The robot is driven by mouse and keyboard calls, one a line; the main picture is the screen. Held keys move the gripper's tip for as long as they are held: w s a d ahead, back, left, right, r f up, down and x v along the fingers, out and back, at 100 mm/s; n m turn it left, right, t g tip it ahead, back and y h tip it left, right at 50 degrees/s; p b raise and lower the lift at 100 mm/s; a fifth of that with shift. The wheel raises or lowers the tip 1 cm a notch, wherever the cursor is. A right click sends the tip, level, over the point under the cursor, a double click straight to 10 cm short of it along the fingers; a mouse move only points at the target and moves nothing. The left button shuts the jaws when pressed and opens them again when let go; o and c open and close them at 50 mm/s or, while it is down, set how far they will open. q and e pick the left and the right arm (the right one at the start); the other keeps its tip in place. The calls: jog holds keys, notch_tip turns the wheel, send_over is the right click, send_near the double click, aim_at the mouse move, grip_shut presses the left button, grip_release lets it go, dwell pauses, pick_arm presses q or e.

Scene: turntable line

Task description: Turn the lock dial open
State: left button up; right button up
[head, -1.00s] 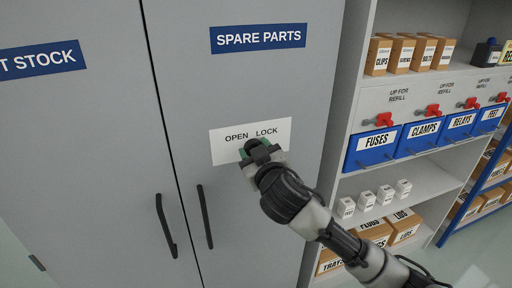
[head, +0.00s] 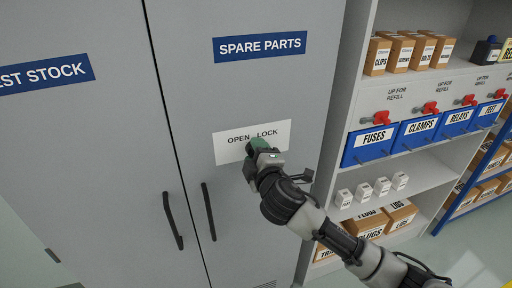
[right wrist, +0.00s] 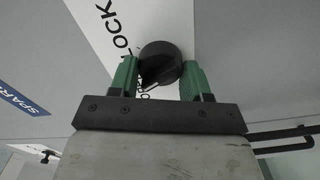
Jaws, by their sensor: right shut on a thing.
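The lock dial (right wrist: 160,62) is a round black knob on a white plate (head: 222,150) marked OPEN and LOCK, on the grey SPARE PARTS door (head: 260,85). My right gripper (head: 258,147) is at the plate's lower middle and hides the dial in the head view. In the right wrist view the green fingers of my right gripper (right wrist: 160,76) are shut on the dial, one on each side. Part of the plate's lettering shows beside the dial. I cannot tell exactly which mark the dial points to. My left gripper is not in view.
Two black door handles (head: 209,212) (head: 172,221) stand below and left of the plate. An open shelf with blue bins (head: 370,147), red valves (head: 428,108) and cartons (head: 400,217) is close on the right. The doors look closed.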

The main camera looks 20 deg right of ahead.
jog(key=shift+n+p, duration=0.75)
jog(key=shift+n, duration=0.85)
jog(key=shift+f, duration=0.1)
jog(key=o, duration=0.9)
jog(key=s+b, duration=0.3)
jog(key=s, duration=0.7)
jog(key=shift+s+d, duration=0.15)
jog(key=shift+s, duration=0.25)
